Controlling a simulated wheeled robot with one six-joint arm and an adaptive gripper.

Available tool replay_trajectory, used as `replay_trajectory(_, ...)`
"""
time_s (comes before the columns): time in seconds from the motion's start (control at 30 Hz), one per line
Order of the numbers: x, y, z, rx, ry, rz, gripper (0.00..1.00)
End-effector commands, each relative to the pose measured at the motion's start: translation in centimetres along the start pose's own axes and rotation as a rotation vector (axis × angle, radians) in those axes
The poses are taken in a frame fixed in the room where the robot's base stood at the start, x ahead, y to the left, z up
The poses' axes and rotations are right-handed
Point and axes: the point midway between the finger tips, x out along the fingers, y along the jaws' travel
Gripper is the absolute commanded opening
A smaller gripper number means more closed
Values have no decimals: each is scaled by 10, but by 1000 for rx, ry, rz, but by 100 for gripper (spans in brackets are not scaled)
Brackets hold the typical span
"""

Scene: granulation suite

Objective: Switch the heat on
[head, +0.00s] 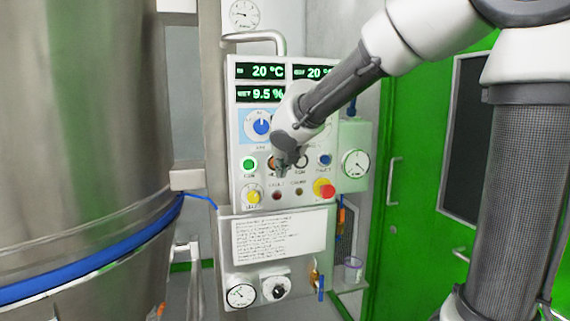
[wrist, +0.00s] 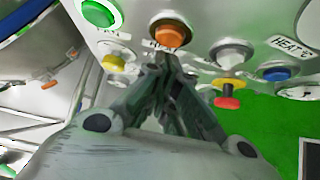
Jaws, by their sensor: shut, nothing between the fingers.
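The label under the orange button is partly covered by my fingers and hard to read. My gripper (head: 283,172) is shut and empty, its tips at the lower edge of the orange button in the wrist view (wrist: 165,62). I cannot tell whether they touch it.
A red mushroom button (head: 327,190) sits low right on the panel, with a yellow knob (head: 253,196) low left. Displays (head: 262,72) read 20 °C and 9.5 %. A large steel vessel (head: 85,130) stands left; a green door (head: 405,215) is right.

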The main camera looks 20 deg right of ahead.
Motion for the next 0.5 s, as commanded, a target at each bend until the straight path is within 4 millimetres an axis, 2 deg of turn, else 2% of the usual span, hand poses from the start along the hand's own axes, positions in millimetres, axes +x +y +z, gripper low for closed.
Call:
replay_trajectory(0.13, 8, 0, 8, 0, 0, 0, 0)
replay_trajectory(0.5, 10, 0, 10, 0, 0, 0, 0)
